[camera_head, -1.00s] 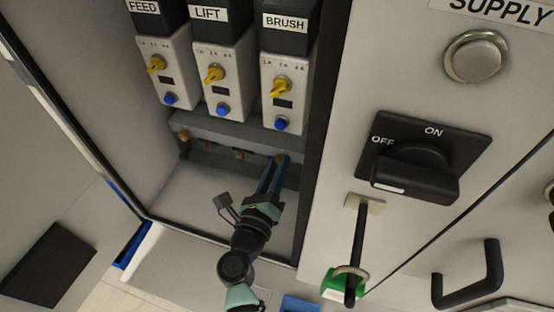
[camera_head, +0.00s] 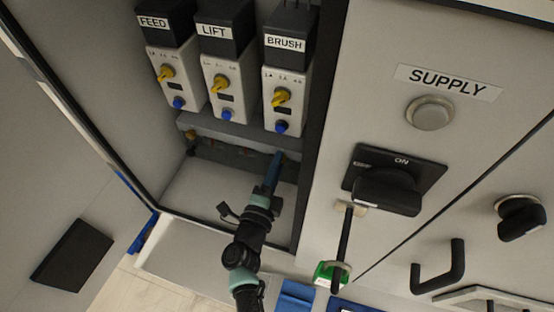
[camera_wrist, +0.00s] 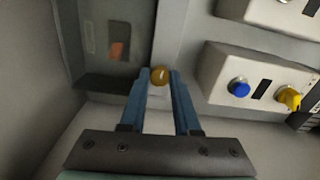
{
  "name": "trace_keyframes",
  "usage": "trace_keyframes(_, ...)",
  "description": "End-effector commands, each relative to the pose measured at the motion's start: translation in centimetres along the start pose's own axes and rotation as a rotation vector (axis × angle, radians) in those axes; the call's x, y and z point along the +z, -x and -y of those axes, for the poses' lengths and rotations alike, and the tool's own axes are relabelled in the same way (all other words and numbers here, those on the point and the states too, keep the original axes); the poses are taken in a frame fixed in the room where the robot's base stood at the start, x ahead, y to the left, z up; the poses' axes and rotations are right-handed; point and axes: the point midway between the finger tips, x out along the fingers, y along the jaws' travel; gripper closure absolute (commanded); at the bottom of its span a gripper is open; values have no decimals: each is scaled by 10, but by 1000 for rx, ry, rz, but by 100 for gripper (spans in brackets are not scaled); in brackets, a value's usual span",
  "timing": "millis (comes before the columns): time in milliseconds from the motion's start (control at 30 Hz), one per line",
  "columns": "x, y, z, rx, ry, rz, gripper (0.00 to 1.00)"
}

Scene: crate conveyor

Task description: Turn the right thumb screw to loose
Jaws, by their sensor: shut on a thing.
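The right thumb screw (camera_wrist: 160,75) is a round brass head with a pale mark, seen between my fingertips in the wrist view. My gripper (camera_wrist: 160,80) is shut on it, one blue finger on each side. In the head view my gripper (camera_head: 277,158) reaches up to the right end of the strip below the modules and hides the right screw there. The left thumb screw (camera_head: 190,134) is a small brass spot at the strip's left end. The wrist view also shows a recess with an orange-red patch (camera_wrist: 117,50) left of the screw.
FEED (camera_head: 176,80), LIFT (camera_head: 224,88) and BRUSH (camera_head: 285,100) modules with yellow knobs and blue buttons hang just above. The cabinet's dark right edge (camera_head: 318,120) is close to my arm. A black rotary switch (camera_head: 390,190) stands out farther right. The cabinet floor is bare.

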Motion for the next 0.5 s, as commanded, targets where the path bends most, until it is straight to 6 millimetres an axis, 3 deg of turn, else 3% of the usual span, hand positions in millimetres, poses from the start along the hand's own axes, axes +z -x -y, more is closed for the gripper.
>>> trace_keyframes(500, 0, 0, 2, 1, 493, 1, 100)
